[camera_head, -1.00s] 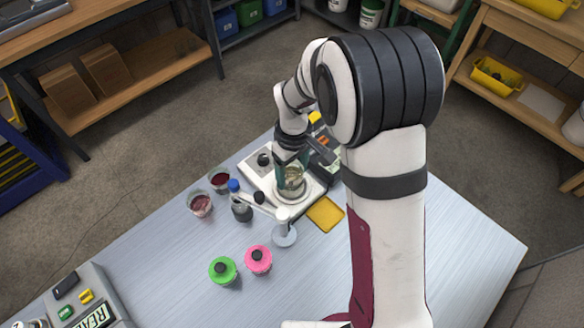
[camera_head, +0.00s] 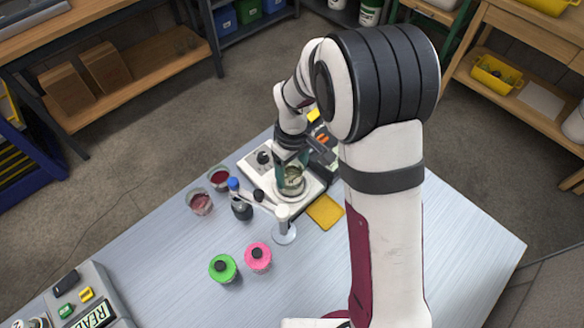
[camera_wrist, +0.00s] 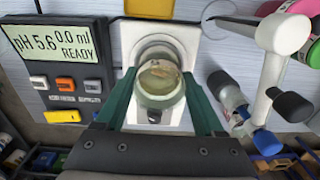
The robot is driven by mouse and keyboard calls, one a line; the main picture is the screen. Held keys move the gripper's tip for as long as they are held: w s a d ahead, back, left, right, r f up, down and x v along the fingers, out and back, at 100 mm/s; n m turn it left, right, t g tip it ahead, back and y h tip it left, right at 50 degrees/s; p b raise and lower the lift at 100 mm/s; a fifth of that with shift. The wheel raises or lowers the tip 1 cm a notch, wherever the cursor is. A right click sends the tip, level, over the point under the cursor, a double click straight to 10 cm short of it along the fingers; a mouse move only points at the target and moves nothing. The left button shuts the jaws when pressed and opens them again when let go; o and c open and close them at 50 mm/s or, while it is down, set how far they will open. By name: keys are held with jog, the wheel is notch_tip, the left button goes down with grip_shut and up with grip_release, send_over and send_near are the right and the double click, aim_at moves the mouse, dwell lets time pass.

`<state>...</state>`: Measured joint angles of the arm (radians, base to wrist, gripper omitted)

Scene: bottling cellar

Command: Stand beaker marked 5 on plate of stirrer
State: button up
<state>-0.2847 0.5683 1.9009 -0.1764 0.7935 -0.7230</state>
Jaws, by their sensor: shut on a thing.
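A clear glass beaker (camera_head: 291,181) with pale yellowish-green liquid is between the fingers of my gripper (camera_wrist: 160,100), which is shut on it. In the wrist view the beaker (camera_wrist: 159,82) appears from above, with a green finger on each side. No number can be read on it. The white stirrer (camera_head: 258,172) lies under it, and its round plate (camera_wrist: 160,47) shows partly behind the beaker. The beaker is upright over the plate; I cannot tell whether its base touches it.
A pH meter (camera_wrist: 58,65) stands beside the stirrer.

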jog(key=shift+f, duration=0.3)
jog(key=shift+f, duration=0.5)
dwell(0.8)
jog(key=o, duration=1.4)
jog(key=shift+r, duration=3)
